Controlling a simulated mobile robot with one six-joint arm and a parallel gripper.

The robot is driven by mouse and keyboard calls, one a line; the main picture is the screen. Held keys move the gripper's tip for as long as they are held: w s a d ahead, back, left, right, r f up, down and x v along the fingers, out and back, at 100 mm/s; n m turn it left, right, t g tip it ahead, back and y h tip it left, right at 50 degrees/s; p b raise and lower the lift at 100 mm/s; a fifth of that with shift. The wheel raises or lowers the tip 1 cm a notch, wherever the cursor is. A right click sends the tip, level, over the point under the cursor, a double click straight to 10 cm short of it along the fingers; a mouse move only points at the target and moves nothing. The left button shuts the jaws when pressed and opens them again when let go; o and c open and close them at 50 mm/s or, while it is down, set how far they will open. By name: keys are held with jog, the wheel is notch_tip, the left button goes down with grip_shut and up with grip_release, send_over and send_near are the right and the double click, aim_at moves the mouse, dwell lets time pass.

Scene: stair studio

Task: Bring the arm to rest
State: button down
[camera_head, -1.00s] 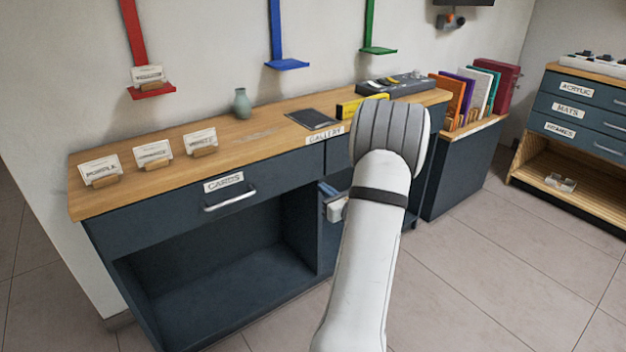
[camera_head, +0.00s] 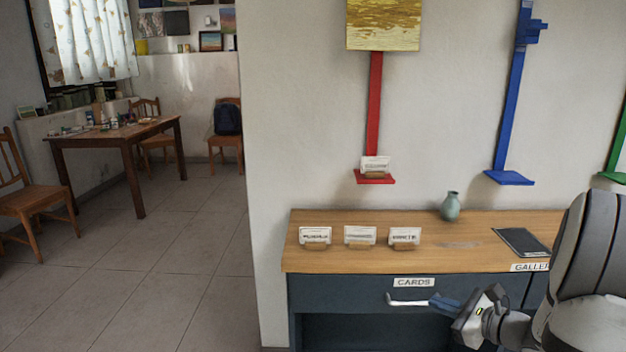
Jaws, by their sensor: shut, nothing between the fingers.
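My gripper (camera_head: 446,303) shows at the lower right, at the end of my white and grey arm. Its bluish fingers point left and are closed with nothing between them. In the picture the fingertips overlap the right end of the white handle (camera_head: 408,300) on the CARDS drawer (camera_head: 340,293). I cannot tell whether they touch it. My arm enters from the lower right and hides the right part of the counter.
The wooden counter (camera_head: 330,262) bears three card holders (camera_head: 360,237), a green vase (camera_head: 450,207) and a dark pad (camera_head: 521,241). Red (camera_head: 374,110) and blue (camera_head: 508,110) wall brackets rise behind. Open floor (camera_head: 160,270) lies left, with a table (camera_head: 120,137) and chairs beyond.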

jog(key=s+a+r+n+g+p, duration=0.45)
jog(key=a+r+n, duration=0.2)
jog(key=a, duration=0.25)
jog(key=s+a+r+n+g+p, duration=0.45)
jog(key=s+a+n+g, duration=0.2)
jog(key=a, duration=0.25)
jog(key=s+r+n+h+p, duration=0.8)
jog(key=r+n, duration=0.3)
jog(key=n, duration=0.1)
jog(key=shift+s+n+t, duration=0.15)
jog(key=shift+n+t, duration=0.15)
jog(key=shift+t, duration=0.1)
jog(key=shift+a, duration=0.1)
